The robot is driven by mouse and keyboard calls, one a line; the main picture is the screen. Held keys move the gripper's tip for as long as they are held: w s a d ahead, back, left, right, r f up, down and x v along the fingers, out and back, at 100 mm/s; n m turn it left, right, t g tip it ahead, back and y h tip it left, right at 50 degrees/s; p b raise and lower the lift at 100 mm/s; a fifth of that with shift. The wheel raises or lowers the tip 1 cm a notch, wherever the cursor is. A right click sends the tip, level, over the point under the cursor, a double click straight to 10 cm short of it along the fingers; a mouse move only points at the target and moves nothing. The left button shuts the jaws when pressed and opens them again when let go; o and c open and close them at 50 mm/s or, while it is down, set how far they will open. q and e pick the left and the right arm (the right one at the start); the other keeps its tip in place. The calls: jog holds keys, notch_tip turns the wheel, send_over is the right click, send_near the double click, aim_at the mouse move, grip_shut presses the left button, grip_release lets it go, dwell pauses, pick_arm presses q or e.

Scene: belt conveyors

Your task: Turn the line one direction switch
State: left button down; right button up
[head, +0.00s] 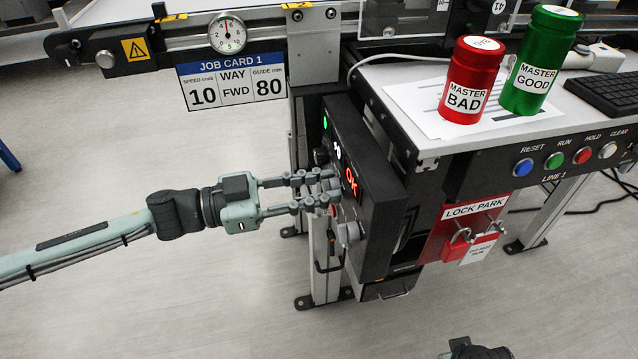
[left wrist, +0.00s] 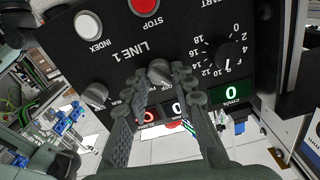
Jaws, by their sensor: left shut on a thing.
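The line one control box (head: 378,215) hangs under the bench, its face turned left and seen edge-on in the head view. My left gripper (head: 331,188) reaches it from the left. In the left wrist view the panel appears upside down, with the label LINE 1. My left gripper (left wrist: 160,82) is shut on a grey selector knob (left wrist: 159,71), its fingertips on either side. The small words by this knob are partly hidden by the fingers. A second grey selector knob (left wrist: 95,95) stands free to the left.
The panel also carries a red STOP button (left wrist: 145,5), a white INDEX button (left wrist: 88,25) and a speed dial (left wrist: 230,54). A job card (head: 232,82) reads 10, FWD, 80. A red LOCK PARK board (head: 440,232) hangs right of the box. Open floor lies left.

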pick_arm(q)
jog(key=m, duration=0.6)
jog(key=shift+s+p, duration=0.1)
jog(key=shift+p, duration=0.25)
jog(key=m, duration=0.3)
jog(key=shift+f, duration=0.1)
jog(key=shift+m+b, duration=0.45)
jog(key=shift+m, duration=0.95)
jog(key=shift+f+m+b, duration=0.1)
jog(key=shift+m+b, duration=0.2)
jog(key=shift+m, duration=0.1)
jog(key=shift+m+b, duration=0.75)
jog(key=shift+m, duration=1.25)
pick_arm(e)
jog(key=shift+d+r, duration=0.1)
jog(key=shift+r, duration=1.95)
